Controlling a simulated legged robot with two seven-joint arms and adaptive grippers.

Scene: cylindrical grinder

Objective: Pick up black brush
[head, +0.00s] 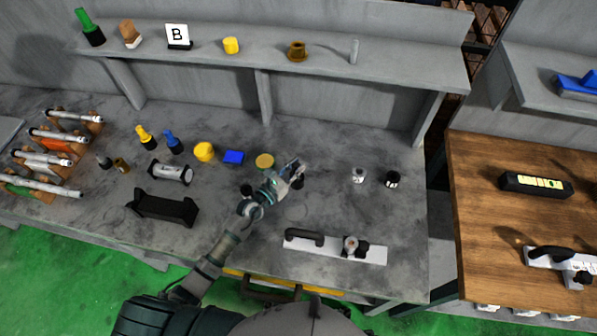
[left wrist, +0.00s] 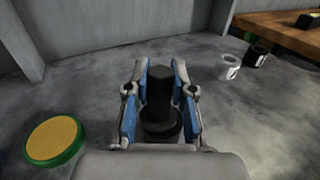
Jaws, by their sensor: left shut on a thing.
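In the left wrist view the black brush (left wrist: 160,105) stands upright on the grey bench, with a narrower top and a wider round base. My left gripper (left wrist: 160,88) is around its upper part, one blue-padded finger on each side, and is shut on it. In the head view my left gripper (head: 291,172) is over the middle of the bench, and only a small dark part of the brush (head: 298,183) shows beside it. My right gripper does not show.
A yellow-topped green disc (left wrist: 53,139) lies left of the gripper. A white cup (head: 358,175) and a black cup (head: 393,179) stand to the right. A metal plate with a handle (head: 335,247) lies in front.

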